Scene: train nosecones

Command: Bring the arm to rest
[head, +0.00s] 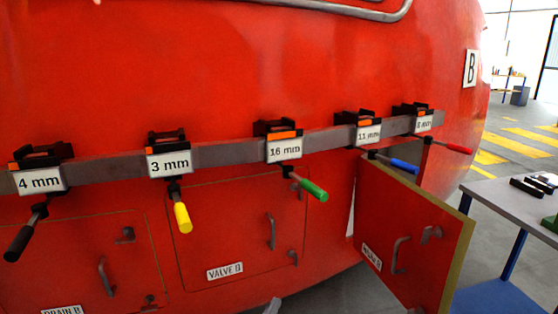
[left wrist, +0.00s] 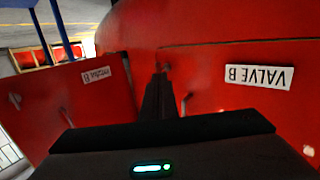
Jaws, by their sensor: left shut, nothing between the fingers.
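My left gripper (left wrist: 158,95) shows in the left wrist view as a dark shape with its fingers together and nothing between them. It is in front of the red nosecone, between the VALVE B panel (left wrist: 225,90) and an open red door (left wrist: 85,105); this view is upside down. In the head view only a small grey tip (head: 272,306) shows at the bottom edge, likely part of my left gripper, below the VALVE B panel (head: 238,232). My right gripper is in neither view.
A grey rail (head: 215,155) crosses the red nosecone (head: 225,60) with several labelled holders and coloured-handled tools. A red door (head: 415,235) stands open at the right, projecting outward. A table (head: 500,205) stands beyond it. Handles (head: 271,231) stick out from the panels.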

